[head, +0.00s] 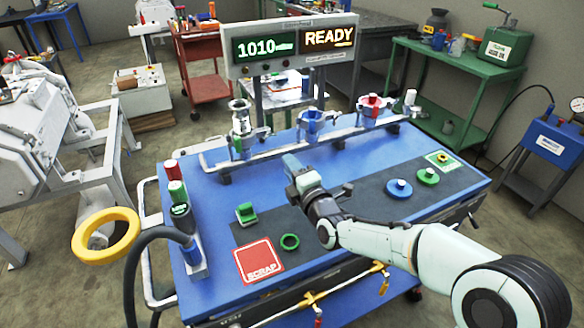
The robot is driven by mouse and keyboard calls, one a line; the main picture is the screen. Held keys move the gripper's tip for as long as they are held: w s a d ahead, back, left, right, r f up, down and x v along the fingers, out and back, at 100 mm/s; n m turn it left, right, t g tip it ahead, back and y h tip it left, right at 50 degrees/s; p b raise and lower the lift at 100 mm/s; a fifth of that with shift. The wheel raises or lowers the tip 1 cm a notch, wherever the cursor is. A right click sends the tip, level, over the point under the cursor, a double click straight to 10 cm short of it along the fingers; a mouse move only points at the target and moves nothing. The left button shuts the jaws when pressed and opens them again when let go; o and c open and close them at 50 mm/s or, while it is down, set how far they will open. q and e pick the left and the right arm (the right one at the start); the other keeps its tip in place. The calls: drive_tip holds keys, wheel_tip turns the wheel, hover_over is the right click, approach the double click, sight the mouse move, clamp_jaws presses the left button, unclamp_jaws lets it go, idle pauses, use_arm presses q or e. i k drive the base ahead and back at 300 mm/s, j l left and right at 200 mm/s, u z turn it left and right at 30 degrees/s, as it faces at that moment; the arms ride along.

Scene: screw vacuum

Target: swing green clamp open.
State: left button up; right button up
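A fitting with a green clamp (240,146) around it stands at the left end of the raised rail on the blue bench. Metal parts sit above the clamp; whether it is latched or swung open is too small to tell. My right gripper (291,164) is right of and nearer than this fitting, apart from it, over the bench. Its fingers overlap in this view, so their opening is unclear; nothing is seen held. My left gripper is out of view.
A blue fitting (311,126) and a red-topped fitting (370,108) stand further along the rail (275,140). A display (293,47) reads READY behind it. Hose and coloured cylinders (176,189) stand at the bench's left edge. A red SCRAP plate (259,261) lies in front.

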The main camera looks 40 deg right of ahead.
sight(239, 144)
drive_tip(key=k+j, duration=0.25)
drive_tip(key=k, duration=0.25)
drive_tip(key=k+j, duration=0.2)
drive_tip(key=k, duration=0.25)
